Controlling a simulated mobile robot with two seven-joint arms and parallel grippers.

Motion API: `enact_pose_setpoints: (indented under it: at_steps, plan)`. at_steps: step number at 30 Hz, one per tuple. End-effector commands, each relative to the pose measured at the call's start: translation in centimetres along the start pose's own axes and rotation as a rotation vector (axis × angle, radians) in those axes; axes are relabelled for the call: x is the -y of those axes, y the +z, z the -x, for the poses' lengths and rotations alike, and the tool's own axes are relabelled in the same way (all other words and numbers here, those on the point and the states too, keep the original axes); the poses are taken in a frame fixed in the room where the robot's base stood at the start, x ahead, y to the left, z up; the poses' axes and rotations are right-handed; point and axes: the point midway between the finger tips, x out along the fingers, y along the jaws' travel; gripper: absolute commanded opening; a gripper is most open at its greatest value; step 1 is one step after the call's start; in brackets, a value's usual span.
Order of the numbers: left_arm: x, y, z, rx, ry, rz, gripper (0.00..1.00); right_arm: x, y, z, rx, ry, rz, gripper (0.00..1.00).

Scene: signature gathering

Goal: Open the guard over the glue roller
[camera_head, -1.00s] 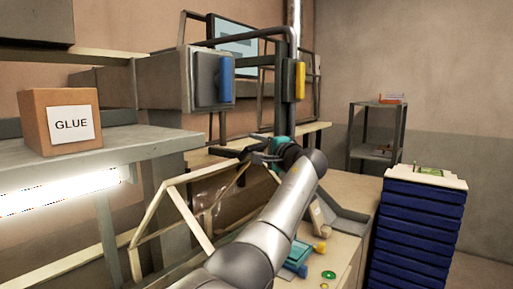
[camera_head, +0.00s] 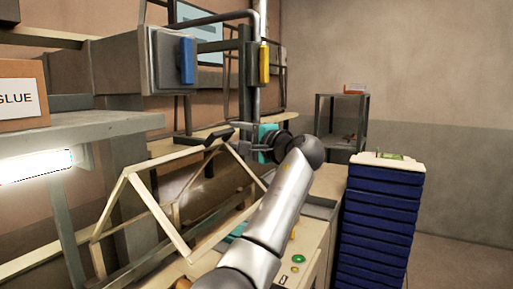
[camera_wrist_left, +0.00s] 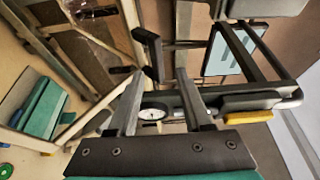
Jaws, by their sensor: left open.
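The guard (camera_head: 158,214) is a cream bar frame over the machine bed, left of my arm in the head view. A brownish curved surface (camera_head: 205,190), perhaps the roller or a clear panel, shows behind its bars. My left gripper (camera_head: 235,138) is at the upper right end of the frame. In the left wrist view its two fingers (camera_wrist_left: 160,74) are apart, with nothing clearly held. A dark short bar (camera_wrist_left: 148,52), perhaps the guard's handle, shows just beyond the fingertips; I cannot tell whether they touch it. My right gripper is not in view.
A shelf (camera_head: 90,128) with a GLUE box (camera_head: 20,97) and a lit tube (camera_head: 35,166) is at the left. A stack of blue trays (camera_head: 378,225) stands right of the machine. A grey rack (camera_head: 340,120) is behind. Floor space at the right looks clear.

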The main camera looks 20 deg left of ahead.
Motion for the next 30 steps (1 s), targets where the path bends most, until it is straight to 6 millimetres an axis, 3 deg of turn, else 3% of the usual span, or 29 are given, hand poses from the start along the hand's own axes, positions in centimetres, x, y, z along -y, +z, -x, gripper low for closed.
enact_pose_setpoints:
  at_steps: [1, 6, 12, 30]
  plan:
    - [-0.3, -0.1, 1.4, -0.005, -0.001, 0.004, 0.50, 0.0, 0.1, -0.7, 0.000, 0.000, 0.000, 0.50]
    - [-0.2, -0.1, 4.8, -0.004, -0.001, 0.004, 0.50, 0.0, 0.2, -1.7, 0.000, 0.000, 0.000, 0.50]
    - [0.0, -0.1, 6.9, -0.002, -0.002, 0.002, 0.50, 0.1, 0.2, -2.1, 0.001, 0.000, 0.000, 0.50]
    - [0.1, -0.1, 7.2, -0.001, -0.002, 0.001, 0.50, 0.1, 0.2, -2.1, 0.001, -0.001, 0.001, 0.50]
